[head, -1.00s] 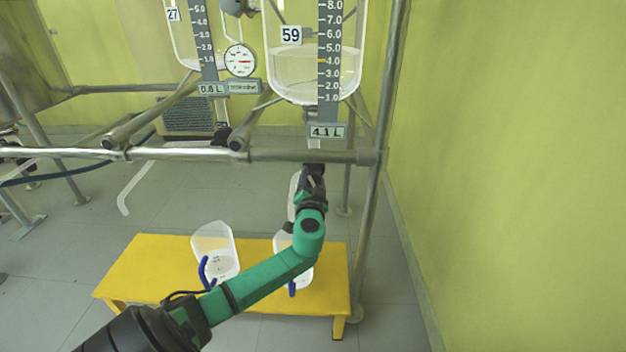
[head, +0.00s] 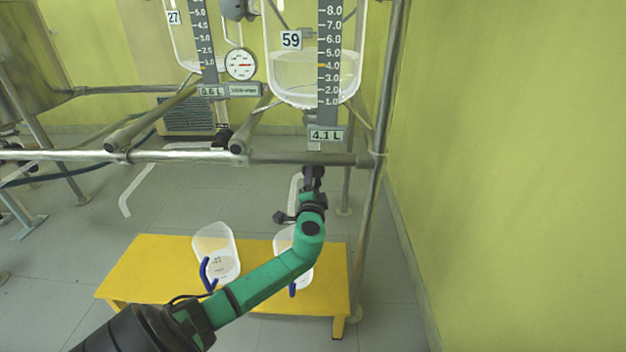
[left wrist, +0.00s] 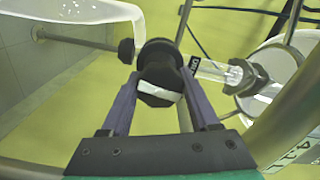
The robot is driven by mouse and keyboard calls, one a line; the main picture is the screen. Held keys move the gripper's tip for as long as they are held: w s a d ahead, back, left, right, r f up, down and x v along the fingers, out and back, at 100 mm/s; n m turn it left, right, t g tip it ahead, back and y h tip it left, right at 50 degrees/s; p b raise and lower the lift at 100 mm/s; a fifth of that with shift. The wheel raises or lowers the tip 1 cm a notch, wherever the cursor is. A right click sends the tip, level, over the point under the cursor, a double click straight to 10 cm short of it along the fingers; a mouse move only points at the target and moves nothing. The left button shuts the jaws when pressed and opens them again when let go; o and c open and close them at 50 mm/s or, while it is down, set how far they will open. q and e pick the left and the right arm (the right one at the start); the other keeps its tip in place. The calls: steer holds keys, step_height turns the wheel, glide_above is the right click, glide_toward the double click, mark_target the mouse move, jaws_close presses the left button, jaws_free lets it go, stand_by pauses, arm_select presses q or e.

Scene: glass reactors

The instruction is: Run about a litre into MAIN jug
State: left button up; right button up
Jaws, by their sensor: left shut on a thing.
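The glass vessel labelled 59 (head: 290,88) hangs at upper centre in the head view, with liquid in its lower part; its display (head: 328,134) reads 4.1 L. My left gripper (head: 313,174) is below it at the outlet. In the left wrist view, the purple fingers of my left gripper (left wrist: 160,88) are shut on a black valve knob (left wrist: 160,65) with a white mark. Two clear jugs with blue handles stand on the yellow bench: a left jug (head: 217,250) and a right jug (head: 282,243), partly hidden by my arm. I cannot read their labels. My right gripper is out of view.
A second vessel, 27 (head: 187,50), reading 0.6 L, hangs at left with a gauge (head: 240,64) beside it. A horizontal steel rail (head: 180,156) and an upright post (head: 380,160) frame the outlet. The yellow bench (head: 140,270) is bare at its left end.

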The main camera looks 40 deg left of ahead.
arm_select(q)
steer(key=m+p, duration=0.1)
steer(key=m, duration=0.3)
steer(key=shift+m+p, duration=0.3)
steer(key=shift+m, duration=0.5)
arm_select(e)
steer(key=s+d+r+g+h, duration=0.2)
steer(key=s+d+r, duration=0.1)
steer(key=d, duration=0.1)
arm_select(q)
steer(key=m+p, duration=0.4)
steer(key=m, duration=0.4)
steer(key=shift+f, duration=0.1)
steer(key=shift+f+m+p, duration=0.15)
steer(key=shift+m+p, duration=0.35)
steer(key=shift+m, duration=0.6)
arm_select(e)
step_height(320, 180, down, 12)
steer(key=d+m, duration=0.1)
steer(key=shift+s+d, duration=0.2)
arm_select(q)
steer(key=shift+d, duration=0.1)
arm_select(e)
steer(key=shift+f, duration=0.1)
arm_select(q)
steer(key=o, duration=1.4)
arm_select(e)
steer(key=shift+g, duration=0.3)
arm_select(q)
steer(key=shift+s, duration=0.1)
